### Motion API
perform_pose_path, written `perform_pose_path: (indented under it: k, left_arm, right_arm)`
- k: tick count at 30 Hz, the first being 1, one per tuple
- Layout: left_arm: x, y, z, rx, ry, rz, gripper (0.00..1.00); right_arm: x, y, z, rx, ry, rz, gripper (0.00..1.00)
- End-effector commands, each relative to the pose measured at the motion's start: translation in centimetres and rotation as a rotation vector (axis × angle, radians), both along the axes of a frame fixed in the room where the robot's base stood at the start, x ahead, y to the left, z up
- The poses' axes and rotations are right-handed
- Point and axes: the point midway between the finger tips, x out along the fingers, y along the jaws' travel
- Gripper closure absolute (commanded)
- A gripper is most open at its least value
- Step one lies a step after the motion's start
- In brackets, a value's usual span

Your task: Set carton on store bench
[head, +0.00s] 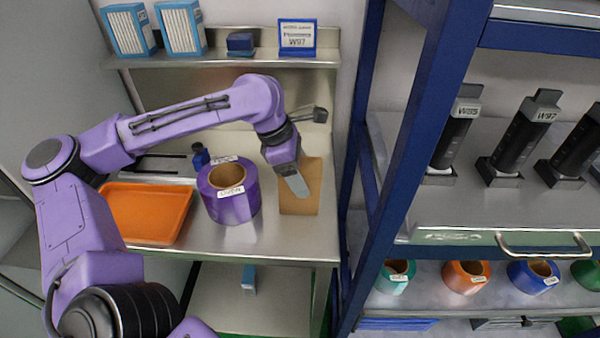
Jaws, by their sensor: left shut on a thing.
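The brown carton (312,200) is at the right end of the steel bench (265,240), right of a purple roll. My left gripper (296,185) comes down onto it from above and is shut on it. The gripper covers part of the carton's upper side. I cannot tell whether the carton's underside touches the bench top or hangs just above it. My right gripper is not in view.
The purple roll (243,207) and an orange tray (150,213) stand left of the carton, with a small blue bottle (200,156) behind. A blue rack post (362,180) rises close on the right.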

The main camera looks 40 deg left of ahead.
Motion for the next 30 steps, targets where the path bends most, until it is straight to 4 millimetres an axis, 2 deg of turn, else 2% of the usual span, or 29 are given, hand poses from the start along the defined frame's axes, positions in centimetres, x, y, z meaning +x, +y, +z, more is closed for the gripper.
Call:
perform_pose_path:
  k: [2,3,5,13,16,20,27,30]
  left_arm:
    - [0.0,0.0,-0.3,0.0,-0.001,0.0,0.77]
    - [0.0,0.0,-0.2,0.0,0.0,0.0,0.25]
    - [0.0,0.0,-0.2,0.0,0.0,0.0,0.06]
    - [0.0,0.0,-0.1,0.0,0.0,0.0,0.06]
    - [0.0,0.1,0.6,-0.001,-0.003,0.001,0.06]
    - [-0.5,1.0,3.1,-0.001,-0.008,0.001,0.06]
    - [-1.8,3.0,8.7,0.0,-0.005,0.001,0.06]
    - [-2.1,3.5,10.2,0.0,-0.002,0.0,0.06]
  right_arm:
    - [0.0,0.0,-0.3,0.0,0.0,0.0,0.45]
    - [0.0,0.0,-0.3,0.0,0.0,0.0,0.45]
    - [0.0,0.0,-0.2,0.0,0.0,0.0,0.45]
    - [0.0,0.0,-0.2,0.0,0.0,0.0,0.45]
    - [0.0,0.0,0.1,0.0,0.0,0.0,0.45]
    - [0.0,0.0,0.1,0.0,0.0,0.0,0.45]
    - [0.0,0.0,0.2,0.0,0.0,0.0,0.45]
    - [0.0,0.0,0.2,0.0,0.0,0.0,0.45]
